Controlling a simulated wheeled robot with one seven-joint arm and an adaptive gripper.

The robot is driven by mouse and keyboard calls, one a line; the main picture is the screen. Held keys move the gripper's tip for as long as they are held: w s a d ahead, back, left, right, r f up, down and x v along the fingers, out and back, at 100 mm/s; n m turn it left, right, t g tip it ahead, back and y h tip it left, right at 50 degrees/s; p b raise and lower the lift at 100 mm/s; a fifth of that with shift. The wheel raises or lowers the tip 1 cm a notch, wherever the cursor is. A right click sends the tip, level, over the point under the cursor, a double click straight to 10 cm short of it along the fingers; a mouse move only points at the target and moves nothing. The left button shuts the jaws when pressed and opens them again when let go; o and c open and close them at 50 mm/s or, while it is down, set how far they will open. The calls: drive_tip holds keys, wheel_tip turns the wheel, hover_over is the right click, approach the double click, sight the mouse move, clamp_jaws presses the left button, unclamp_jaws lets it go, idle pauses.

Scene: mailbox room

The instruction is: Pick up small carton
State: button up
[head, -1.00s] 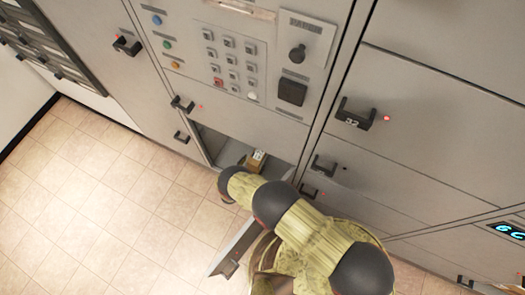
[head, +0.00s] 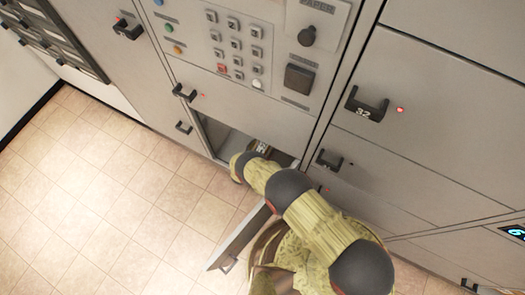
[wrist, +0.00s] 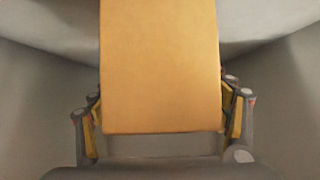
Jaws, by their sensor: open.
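The small carton (wrist: 160,65) is a plain orange-yellow box that fills the upper middle of the wrist view. My gripper (wrist: 162,95) is open, with one finger on each side of the carton. The fingers sit close to its sides; I cannot tell whether they touch it. In the head view my arm reaches into an open low compartment (head: 215,135) of the grey locker wall. My arm hides most of the gripper there, and I cannot clearly make out the carton among the small shapes at the opening.
The compartment's grey walls (wrist: 40,100) curve close around my gripper in the wrist view. Its open door (head: 240,238) stands out over the tiled floor beside my arm. A keypad panel (head: 235,45) and closed lockers with black handles lie around it. The floor (head: 90,190) at left is clear.

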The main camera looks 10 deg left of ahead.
drive_tip(key=shift+c, duration=0.8)
drive_tip(key=c, duration=1.4)
drive_tip(key=shift+c, duration=0.2)
drive_tip(key=shift+r, duration=0.1)
